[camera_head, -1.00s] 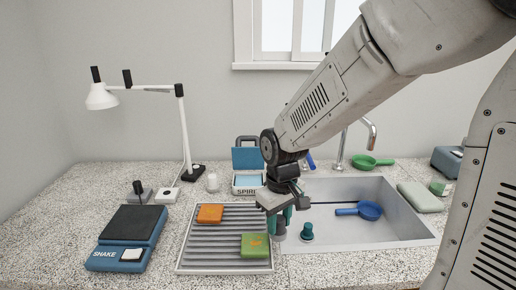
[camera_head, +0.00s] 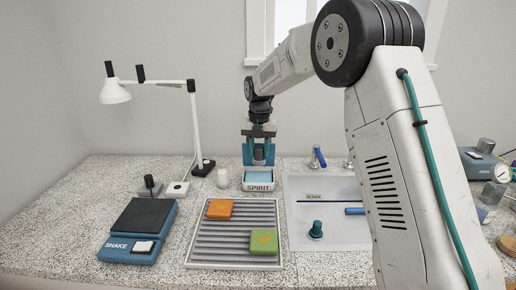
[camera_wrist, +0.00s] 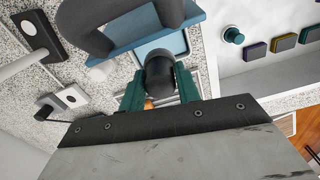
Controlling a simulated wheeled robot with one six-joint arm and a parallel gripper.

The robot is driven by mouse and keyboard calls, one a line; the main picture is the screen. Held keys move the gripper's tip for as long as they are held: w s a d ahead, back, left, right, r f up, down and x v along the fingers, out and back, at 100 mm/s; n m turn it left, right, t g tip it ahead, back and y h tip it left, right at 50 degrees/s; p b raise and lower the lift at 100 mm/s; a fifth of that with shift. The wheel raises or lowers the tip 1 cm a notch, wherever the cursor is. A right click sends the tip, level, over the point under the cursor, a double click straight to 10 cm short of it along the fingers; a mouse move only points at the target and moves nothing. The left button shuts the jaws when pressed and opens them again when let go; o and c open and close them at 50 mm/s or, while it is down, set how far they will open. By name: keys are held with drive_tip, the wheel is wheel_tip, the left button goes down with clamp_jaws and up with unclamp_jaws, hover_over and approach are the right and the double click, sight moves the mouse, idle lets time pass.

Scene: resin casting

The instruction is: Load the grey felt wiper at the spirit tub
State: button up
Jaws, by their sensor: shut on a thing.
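My gripper (camera_head: 258,152) is at the spirit tub, in the upper middle of the head view. Its teal fingers are shut on a dark grey, rounded piece, taken as the felt wiper (camera_head: 258,154), which also shows between the fingers in the wrist view (camera_wrist: 160,72). The white spirit tub (camera_head: 258,187), labelled SPIRIT, has a light blue inside and a raised blue lid behind. The wiper is over or at the tub's opening; I cannot tell whether it touches the blue surface.
A ribbed rack (camera_head: 232,262) holds an orange block (camera_head: 219,209) and a green block (camera_head: 264,242). The sink (camera_head: 302,205) is to its right, with a teal knob-like piece (camera_head: 316,229). A shaker (camera_head: 137,231) and a white lamp (camera_head: 115,94) stand left.

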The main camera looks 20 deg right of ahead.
sight(259, 162)
drive_tip(key=shift+w+d+n, duration=0.1)
drive_tip(key=shift+w+n, duration=0.5)
drive_tip(key=shift+n, duration=0.1)
drive_tip(key=shift+f, duration=3)
drive_tip(key=shift+f, duration=0.55)
drive_tip(key=shift+r, duration=0.1)
drive_tip(key=shift+r, duration=3.4)
